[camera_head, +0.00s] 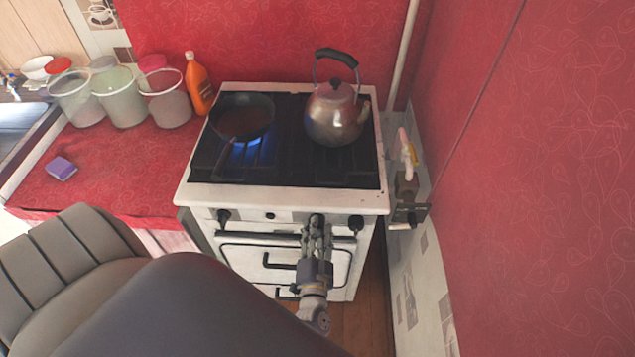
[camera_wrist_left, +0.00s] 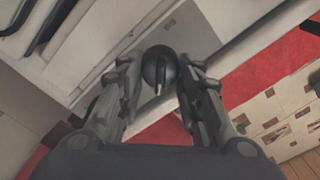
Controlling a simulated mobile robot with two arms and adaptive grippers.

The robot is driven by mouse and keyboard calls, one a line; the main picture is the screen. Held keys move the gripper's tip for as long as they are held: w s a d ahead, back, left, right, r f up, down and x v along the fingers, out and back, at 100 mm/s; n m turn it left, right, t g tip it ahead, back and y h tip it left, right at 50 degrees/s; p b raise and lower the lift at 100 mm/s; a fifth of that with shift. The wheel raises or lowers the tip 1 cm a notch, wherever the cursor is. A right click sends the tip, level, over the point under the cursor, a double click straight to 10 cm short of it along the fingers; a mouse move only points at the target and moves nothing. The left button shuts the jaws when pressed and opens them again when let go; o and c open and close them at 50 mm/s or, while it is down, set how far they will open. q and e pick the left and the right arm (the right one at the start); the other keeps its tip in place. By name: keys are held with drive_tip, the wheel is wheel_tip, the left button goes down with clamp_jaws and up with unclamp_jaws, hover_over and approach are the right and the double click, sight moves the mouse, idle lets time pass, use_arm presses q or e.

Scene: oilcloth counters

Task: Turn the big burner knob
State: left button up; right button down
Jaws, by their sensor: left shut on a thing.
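My left gripper (camera_head: 317,222) is at the front panel, between the small knob and the right knob in the head view. In the left wrist view, a round black knob (camera_wrist_left: 159,66) with a pale pointer mark sits between its two fingers, and the gripper is shut on it. In the head view the gripper hides this knob. My right gripper is in neither view.
A dark pan (camera_head: 242,117) sits over a blue flame (camera_head: 246,153). A metal kettle (camera_head: 335,118) stands at the back right of the stove. An orange bottle (camera_head: 198,85), several tubs and a purple sponge (camera_head: 61,168) are on the red counter. A valve (camera_head: 405,190) is on the right wall.

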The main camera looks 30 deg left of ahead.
use_arm(q)
drive_tip(key=o, duration=1.1)
drive_tip(key=shift+c, duration=0.2)
drive_tip(key=shift+w, duration=0.1)
